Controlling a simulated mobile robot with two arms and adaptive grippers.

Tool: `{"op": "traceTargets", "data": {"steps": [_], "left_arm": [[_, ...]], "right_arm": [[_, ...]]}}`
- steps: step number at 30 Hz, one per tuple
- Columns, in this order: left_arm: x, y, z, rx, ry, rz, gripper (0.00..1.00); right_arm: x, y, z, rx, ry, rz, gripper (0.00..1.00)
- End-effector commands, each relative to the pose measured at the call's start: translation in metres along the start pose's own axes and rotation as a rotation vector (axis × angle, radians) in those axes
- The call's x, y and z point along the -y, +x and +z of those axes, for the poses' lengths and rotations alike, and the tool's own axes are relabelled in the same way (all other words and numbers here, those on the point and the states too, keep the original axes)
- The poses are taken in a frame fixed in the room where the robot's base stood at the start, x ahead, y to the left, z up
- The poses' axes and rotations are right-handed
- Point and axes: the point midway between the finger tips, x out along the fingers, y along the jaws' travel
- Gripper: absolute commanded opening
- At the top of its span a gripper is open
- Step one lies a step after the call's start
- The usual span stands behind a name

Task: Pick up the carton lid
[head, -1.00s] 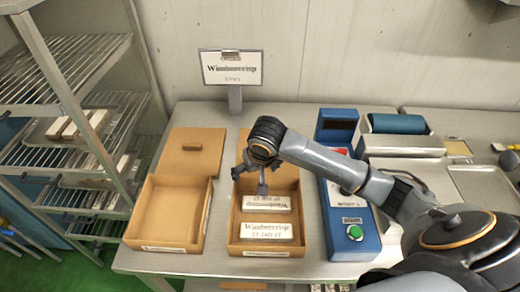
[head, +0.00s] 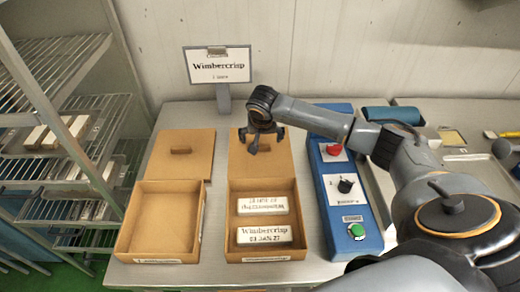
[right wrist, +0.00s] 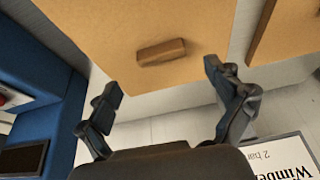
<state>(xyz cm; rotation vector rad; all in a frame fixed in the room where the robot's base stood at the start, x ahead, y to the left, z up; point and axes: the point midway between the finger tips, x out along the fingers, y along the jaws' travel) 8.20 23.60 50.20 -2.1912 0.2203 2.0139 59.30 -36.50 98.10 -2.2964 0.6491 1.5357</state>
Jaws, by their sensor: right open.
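The carton lid (head: 278,170) is a flat brown board lying behind the middle open carton (head: 233,212). My right gripper (head: 262,142) is above this lid, open and empty, and hides part of it in the head view. In the right wrist view, the lid (right wrist: 200,18) carries a small brown bar handle (right wrist: 161,52). The handle lies just ahead of the gap between the open fingers (right wrist: 165,80). The middle carton holds two white labelled bars (head: 265,235). My left gripper is not in view.
A second lid (head: 198,145) lies behind an empty left carton (head: 122,248). A sign (head: 218,68) stands behind the lids. A blue control box (head: 368,240) with red and green buttons stands right of the middle carton. A wire rack (head: 60,85) is at far left.

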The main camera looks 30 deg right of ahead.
Motion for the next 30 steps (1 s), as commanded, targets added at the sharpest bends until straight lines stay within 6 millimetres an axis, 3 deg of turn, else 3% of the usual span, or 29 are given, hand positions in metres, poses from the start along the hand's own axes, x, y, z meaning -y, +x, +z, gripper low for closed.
{"op": "traceTargets", "data": {"steps": [7,12,21,30], "left_arm": [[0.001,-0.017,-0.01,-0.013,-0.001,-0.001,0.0],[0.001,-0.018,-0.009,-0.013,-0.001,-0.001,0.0],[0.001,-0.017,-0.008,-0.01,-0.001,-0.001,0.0],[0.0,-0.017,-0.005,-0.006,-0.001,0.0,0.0]], "right_arm": [[0.003,0.027,0.001,0.002,-0.001,0.003,0.92],[0.003,0.047,0.001,0.001,-0.001,0.002,0.92],[0.003,0.052,0.002,0.0,-0.001,0.0,0.92],[0.003,0.051,0.002,0.0,-0.001,0.0,0.34]]}}
